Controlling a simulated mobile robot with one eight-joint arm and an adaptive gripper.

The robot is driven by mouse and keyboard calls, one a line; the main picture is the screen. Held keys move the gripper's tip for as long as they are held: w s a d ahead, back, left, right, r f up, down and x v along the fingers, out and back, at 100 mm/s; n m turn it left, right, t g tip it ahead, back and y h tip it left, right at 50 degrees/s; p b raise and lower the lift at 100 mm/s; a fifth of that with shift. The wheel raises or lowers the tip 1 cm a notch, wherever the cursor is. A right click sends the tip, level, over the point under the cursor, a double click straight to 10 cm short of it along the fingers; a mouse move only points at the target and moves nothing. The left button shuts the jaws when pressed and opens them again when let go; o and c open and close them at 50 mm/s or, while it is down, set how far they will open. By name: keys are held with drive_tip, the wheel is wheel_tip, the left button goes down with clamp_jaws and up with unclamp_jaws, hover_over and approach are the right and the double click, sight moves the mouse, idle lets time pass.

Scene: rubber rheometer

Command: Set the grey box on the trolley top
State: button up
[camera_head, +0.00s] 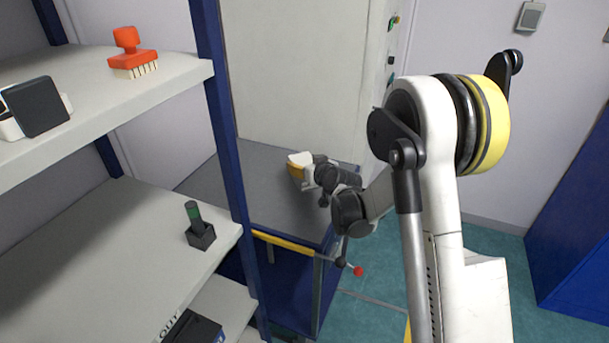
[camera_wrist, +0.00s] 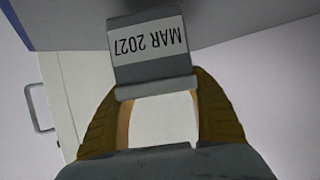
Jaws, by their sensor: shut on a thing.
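The grey box (camera_wrist: 150,72) carries a white label reading "MAR 2027", upside down in the wrist view. My gripper (camera_wrist: 158,95) is shut on it, its orange-brown fingers at the box's two sides. In the head view my gripper (camera_head: 300,170) is over the grey trolley top (camera_head: 215,180), close to a tall pale cabinet. Only a small pale part of what it holds shows there. I cannot tell whether the box touches the top.
The tall pale cabinet (camera_head: 300,70) stands behind the trolley top. A blue-posted shelf on the left holds a red stamp (camera_head: 132,60), a dark device (camera_head: 38,107) and a green-handled stamp (camera_head: 198,228). A yellow bar (camera_head: 285,242) and red knob (camera_head: 358,271) are at the front.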

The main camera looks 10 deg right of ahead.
wheel_tip(320, 180, down, 3)
drive_tip(key=shift+f+b, duration=0.2)
drive_tip(key=shift+b, duration=0.5)
drive_tip(key=shift+r, duration=0.15)
drive_tip(key=o, duration=1)
drive_tip(key=shift+f, duration=0.25)
drive_tip(key=shift+c, duration=0.2)
drive_tip(key=o, duration=0.5)
drive_tip(key=shift+r, duration=0.1)
drive_tip(key=shift+c, duration=0.2)
